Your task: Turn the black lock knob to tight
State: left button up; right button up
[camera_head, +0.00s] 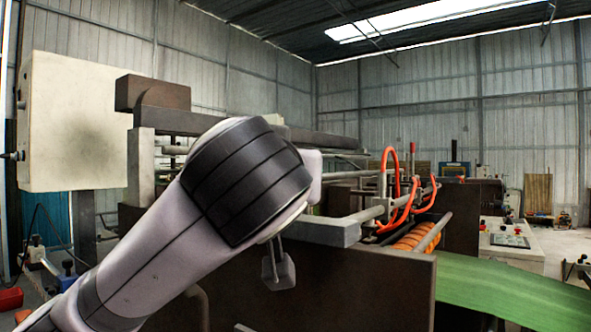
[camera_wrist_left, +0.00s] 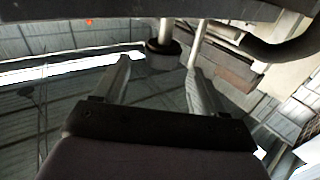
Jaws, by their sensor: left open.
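In the left wrist view, a black round knob (camera_wrist_left: 164,47) sits on the end of a pale rod. My left gripper (camera_wrist_left: 158,65) is open, its two fingers apart and empty. The knob shows just beyond the fingertips, roughly between them in the picture; I cannot tell whether they touch it. In the head view, my left arm reaches in from the lower left to the machine (camera_head: 380,285), and its thick wrist hides the fingers and the knob. The knob's lock setting cannot be read. My right gripper is in neither view.
A second pale rod (camera_wrist_left: 198,45) and a dark curved pipe (camera_wrist_left: 275,50) stand close to the right finger. In the head view, orange hoses (camera_head: 409,208), orange rollers (camera_head: 418,236) and a green sheet (camera_head: 510,290) lie right of my arm. A cream cabinet (camera_head: 75,125) stands at left.

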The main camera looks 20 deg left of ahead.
pick_arm(q)
jog(key=p+x, duration=0.2)
jog(key=x, duration=0.4)
jog(key=shift+w+a, duration=0.1)
jog(key=shift+a, duration=0.1)
jog(key=shift+w, duration=0.4)
jog(key=c, duration=1)
